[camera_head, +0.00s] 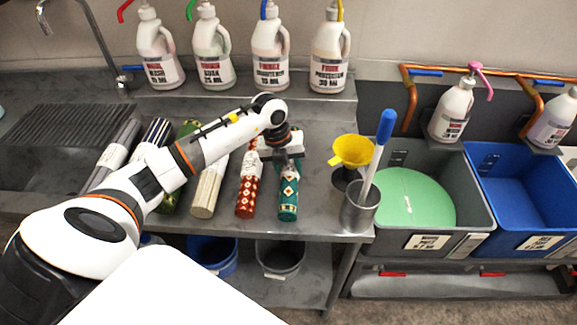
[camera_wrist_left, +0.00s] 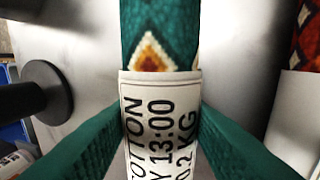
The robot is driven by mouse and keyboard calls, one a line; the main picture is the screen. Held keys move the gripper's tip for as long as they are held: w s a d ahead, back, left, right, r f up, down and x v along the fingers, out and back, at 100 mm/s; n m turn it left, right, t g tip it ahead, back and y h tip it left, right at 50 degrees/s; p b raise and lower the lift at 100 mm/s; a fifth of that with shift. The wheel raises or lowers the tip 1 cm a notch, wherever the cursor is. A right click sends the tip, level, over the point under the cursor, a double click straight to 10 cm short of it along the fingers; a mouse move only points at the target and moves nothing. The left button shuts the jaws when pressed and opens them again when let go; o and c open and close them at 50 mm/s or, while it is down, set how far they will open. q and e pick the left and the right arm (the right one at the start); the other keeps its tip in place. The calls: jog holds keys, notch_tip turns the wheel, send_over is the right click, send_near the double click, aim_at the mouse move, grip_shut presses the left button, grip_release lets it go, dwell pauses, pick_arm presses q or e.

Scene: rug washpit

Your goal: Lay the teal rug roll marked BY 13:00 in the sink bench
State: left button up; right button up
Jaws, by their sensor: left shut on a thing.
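The teal rug roll (camera_head: 289,190) lies on the steel bench with its patterned end towards the front edge. In the left wrist view the roll (camera_wrist_left: 160,35) has a white paper band (camera_wrist_left: 160,115) reading COTTON, Y 13:00 and 0.2 KG, partly cut off by the fingers. My left gripper (camera_head: 287,152) is over the roll's back part and shut on it around the band. The sink bench (camera_head: 325,225) is the long steel bench, with a ribbed dark drainer (camera_head: 65,125) and tap at its left. My right gripper is not in view.
A red patterned roll (camera_head: 246,192) lies just left, then a cream roll (camera_head: 207,190) and several others. A yellow funnel (camera_head: 352,150) and a steel cup (camera_head: 359,212) with a blue-handled tool stand right. Grey (camera_head: 474,180) and blue (camera_head: 488,165) bins stand further right.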

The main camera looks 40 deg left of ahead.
pick_arm(q)
jog(key=shift+f, duration=0.1)
dwell(0.3)
jog(key=o, duration=1.2)
jog(key=b+v, duration=0.3)
jog(key=v, duration=0.9)
